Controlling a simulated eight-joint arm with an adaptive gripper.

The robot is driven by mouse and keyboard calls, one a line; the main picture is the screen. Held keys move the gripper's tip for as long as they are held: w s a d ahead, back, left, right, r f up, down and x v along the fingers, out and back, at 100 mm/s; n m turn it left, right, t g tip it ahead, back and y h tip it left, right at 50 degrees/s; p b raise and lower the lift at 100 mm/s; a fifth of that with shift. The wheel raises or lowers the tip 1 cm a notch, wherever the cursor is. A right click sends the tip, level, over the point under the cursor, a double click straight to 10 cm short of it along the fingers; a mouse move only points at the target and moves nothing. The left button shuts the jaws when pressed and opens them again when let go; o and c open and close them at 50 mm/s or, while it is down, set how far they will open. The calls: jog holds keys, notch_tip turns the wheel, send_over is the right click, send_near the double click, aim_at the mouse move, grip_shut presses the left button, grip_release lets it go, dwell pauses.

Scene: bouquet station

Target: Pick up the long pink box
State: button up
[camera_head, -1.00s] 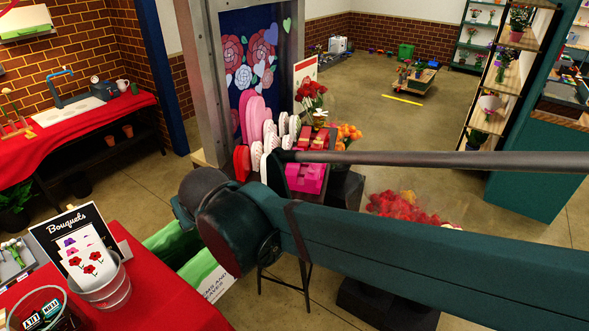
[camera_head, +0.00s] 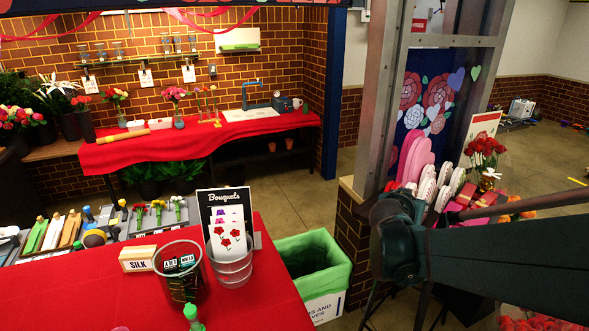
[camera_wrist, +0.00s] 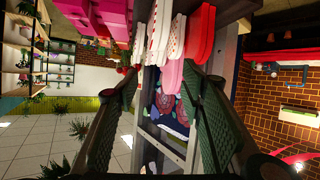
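Magenta-pink boxes (camera_wrist: 115,16) show at the top of the wrist view, cut off by the frame edge. I cannot tell which one is the long pink box. In the head view, red-pink gift boxes (camera_head: 482,199) sit on the display at the right, partly hidden behind my arm. My gripper (camera_wrist: 160,77) is open and empty in the wrist view, its two dark fingers spread wide. The pink boxes lie beyond the fingertips, towards the top left of that view. The gripper is hidden in the head view.
Heart-shaped boxes, pink (camera_head: 414,157) and white (camera_head: 443,174), stand beside the gift boxes, with red roses (camera_head: 485,150) behind. A metal post (camera_head: 378,95) rises beside the display. A red-covered table (camera_head: 90,290) holds a bucket (camera_head: 232,266). A green-lined bin (camera_head: 312,262) stands beside it.

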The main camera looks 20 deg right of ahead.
jog(key=d+f+m+h+b, duration=0.1)
jog(key=d, duration=0.4)
jog(key=s+d+f+m+h+b, duration=0.1)
jog(key=d, duration=0.4)
jog(key=s+d+f+m+g+h+b, duration=0.1)
jog(key=d+f+h, duration=0.1)
jog(key=d, duration=0.3)
jog(key=shift+s+d+f+b, duration=0.1)
jog(key=shift+s+d+b, duration=0.1)
jog(key=shift+d+b, duration=0.1)
jog(key=shift+f, duration=0.15)
jog(key=b, duration=0.2)
send_near(449, 217)
jog(key=shift+x, duration=1.65)
jog(key=shift+w+d+f, duration=0.1)
jog(key=shift+w+f, duration=0.05)
jog(key=shift+f, duration=0.15)
jog(key=shift+w+d, duration=0.15)
jog(key=shift+d, duration=0.25)
jog(key=shift+d, duration=0.1)
jog(key=shift+b+x, duration=0.5)
jog(key=shift+x, duration=2.6)
